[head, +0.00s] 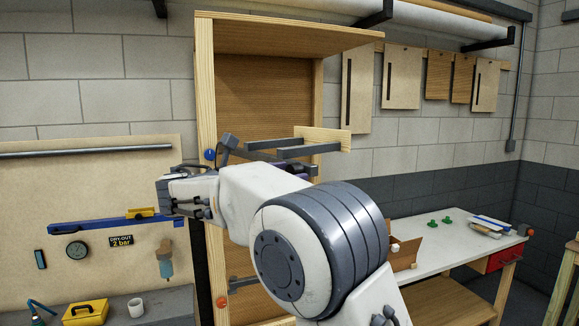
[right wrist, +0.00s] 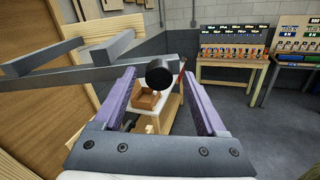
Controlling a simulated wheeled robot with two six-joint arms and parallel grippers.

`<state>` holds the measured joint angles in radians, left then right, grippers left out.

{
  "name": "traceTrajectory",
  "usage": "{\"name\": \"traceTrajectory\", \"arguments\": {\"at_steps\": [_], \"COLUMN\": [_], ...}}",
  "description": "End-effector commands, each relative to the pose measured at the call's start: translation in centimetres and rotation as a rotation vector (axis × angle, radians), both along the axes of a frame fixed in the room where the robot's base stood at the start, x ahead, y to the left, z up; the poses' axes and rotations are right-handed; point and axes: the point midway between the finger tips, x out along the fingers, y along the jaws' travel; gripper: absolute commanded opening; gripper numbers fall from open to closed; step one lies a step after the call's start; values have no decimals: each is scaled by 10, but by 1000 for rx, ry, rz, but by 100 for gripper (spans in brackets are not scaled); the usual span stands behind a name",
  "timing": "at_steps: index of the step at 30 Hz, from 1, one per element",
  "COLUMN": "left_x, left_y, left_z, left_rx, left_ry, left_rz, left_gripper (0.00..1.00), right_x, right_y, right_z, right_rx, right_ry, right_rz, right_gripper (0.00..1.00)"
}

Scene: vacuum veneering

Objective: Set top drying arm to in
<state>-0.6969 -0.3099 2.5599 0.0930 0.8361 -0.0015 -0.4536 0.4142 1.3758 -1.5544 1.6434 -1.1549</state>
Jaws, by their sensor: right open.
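The top drying arm (head: 280,151) is a pair of grey bars that stick out from the tall wooden rack, with a pale wooden board across their outer ends. In the right wrist view its grey bars (right wrist: 75,77) cross the upper left. My right gripper (head: 299,169) is close below the bars, mostly hidden behind my own arm in the head view. In the right wrist view its purple fingers (right wrist: 156,80) are apart, with a dark round knob (right wrist: 159,73) showing between them. I cannot tell whether they touch it. My left gripper is not in view.
The rack's left post (head: 205,100) carries a blue knob (head: 210,155) and an orange knob (head: 222,302). A lower grey arm (head: 243,284) shows partly. A tool board (head: 100,180) is left.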

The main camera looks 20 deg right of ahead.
Motion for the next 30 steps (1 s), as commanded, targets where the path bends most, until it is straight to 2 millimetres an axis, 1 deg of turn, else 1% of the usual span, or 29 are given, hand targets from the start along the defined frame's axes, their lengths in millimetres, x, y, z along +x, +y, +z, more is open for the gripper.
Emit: {"name": "traceTrajectory", "arguments": {"at_steps": [1, 4, 13, 14, 15, 17, 18, 19, 20, 30], "left_x": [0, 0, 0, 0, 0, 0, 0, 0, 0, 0], "left_y": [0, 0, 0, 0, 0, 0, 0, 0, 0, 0], "left_z": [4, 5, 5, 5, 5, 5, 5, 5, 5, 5], "left_rx": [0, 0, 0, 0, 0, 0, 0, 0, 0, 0], "left_ry": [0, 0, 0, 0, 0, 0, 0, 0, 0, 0], "left_rz": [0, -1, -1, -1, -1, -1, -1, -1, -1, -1], "left_gripper": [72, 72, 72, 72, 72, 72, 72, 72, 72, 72], "right_x": [2, 5, 6, 6, 6, 6, 6, 6, 6, 6], "right_y": [-5, -11, -11, -11, -11, -11, -11, -11, -11, -11], "right_z": [2, 1, 0, 0, 0, 0, 0, 0, 0, 0], "right_rx": [0, 0, 0, 0, 0, 0, 0, 0, 0, 0], "right_ry": [1, 1, 0, 0, 0, 0, 0, 0, 0, 0], "right_rz": [-1, 0, 4, 4, 4, 4, 4, 4, 4, 4], "right_gripper": [74, 74, 74, 70, 55, 32, 17, 5, 0, 0]}}
